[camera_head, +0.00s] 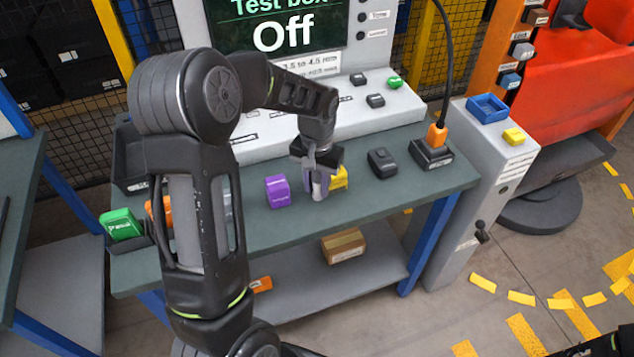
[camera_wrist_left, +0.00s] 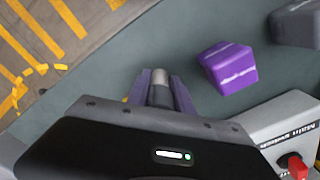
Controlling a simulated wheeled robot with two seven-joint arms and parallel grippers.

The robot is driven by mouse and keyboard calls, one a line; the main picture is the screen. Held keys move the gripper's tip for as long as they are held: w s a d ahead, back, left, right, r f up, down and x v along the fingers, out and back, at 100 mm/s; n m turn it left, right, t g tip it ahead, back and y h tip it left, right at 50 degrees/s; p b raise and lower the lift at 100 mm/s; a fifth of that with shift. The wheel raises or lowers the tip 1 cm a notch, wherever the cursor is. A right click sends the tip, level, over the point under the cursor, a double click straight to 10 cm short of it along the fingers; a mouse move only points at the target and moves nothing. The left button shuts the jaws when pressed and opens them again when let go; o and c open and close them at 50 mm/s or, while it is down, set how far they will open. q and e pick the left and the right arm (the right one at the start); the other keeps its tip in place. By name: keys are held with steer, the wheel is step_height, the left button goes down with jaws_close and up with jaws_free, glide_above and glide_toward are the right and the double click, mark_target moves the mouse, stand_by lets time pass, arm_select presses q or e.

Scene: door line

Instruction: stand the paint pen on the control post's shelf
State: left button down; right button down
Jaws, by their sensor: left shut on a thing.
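My left gripper (camera_head: 317,183) is low over the green-grey workbench (camera_head: 375,205), between a purple block and a yellow block. It is shut on the paint pen, a slim grey-white cylinder (camera_head: 317,191) mostly hidden by the fingers. In the left wrist view the pen's grey end (camera_wrist_left: 160,78) shows between the two purple-grey fingers. I cannot tell whether the pen touches the bench. My right gripper is not in view.
The purple block (camera_head: 277,191) sits left of the gripper and the yellow block (camera_head: 340,178) is close at its right. A black device (camera_head: 382,163) and a charger with an orange plug and cable (camera_head: 435,140) stand toward the post. A box (camera_head: 343,246) lies on the lower shelf.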

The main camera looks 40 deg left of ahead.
arm_select(q)
steer(key=c, duration=1.1)
jaws_free()
steer(key=shift+r, duration=0.2)
step_height(320, 180, up, 12)
steer(key=shift+f+b, duration=0.1)
steer(key=shift+b, duration=0.45)
steer(key=shift+o, duration=0.2)
